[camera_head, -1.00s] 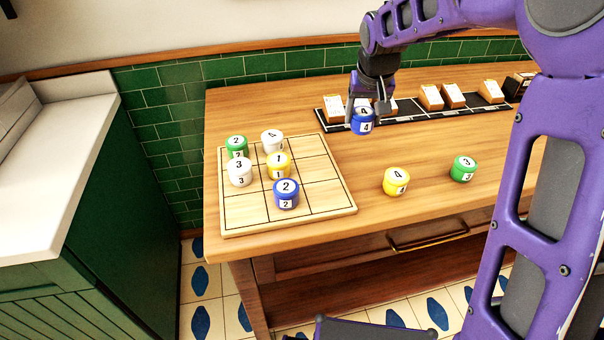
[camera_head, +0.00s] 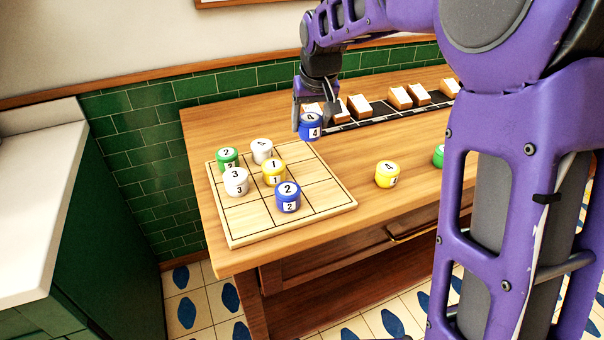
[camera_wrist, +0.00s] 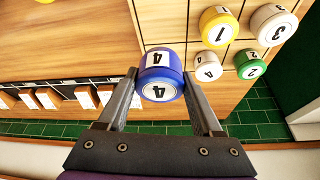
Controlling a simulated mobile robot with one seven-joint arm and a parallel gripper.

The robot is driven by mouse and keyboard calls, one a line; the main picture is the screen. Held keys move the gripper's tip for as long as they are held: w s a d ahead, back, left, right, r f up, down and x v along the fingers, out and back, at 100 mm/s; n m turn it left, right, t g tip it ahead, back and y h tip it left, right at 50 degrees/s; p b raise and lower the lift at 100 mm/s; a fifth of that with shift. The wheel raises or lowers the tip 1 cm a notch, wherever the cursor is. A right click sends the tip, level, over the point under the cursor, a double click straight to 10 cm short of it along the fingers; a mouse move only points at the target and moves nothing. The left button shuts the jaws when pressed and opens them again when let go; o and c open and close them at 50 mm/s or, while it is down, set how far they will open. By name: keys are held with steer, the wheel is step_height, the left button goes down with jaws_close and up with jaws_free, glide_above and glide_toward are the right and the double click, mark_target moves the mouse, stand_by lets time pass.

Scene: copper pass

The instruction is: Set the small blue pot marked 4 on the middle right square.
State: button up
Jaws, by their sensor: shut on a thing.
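The small blue pot marked 4 (camera_head: 311,132) is held between the fingers of my gripper (camera_head: 310,118), near the back right corner of the board. The pot also shows in the wrist view (camera_wrist: 160,85), with my gripper's fingers (camera_wrist: 162,76) on both sides. The wooden board (camera_head: 243,226) has a three-by-three grid. Its middle right square (camera_head: 312,168) is empty. A yellow pot marked 1 (camera_head: 273,177) stands on the centre square, and a blue pot marked 2 (camera_head: 288,203) on the front middle square.
A green 2 pot (camera_head: 228,162), white 4 pot (camera_head: 261,155) and white 3 pot (camera_head: 236,187) stand on the board. A yellow 4 pot (camera_head: 387,180) is on the table to the right. A green pot (camera_head: 438,157) is partly behind my arm. A dark strip with boxes (camera_head: 399,98) lies behind.

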step_height(320, 180, down, 10)
steer(key=shift+r+b, duration=0.1)
steer(key=shift+b, duration=0.75)
steer(key=shift+f, duration=0.2)
steer(key=o, duration=1.5)
steer(key=shift+r, duration=0.25)
steer(key=p+v, duration=0.2)
steer(key=v, duration=0.9)
steer(key=shift+s+d+r, duration=0.1)
steer(key=shift+r, duration=0.3)
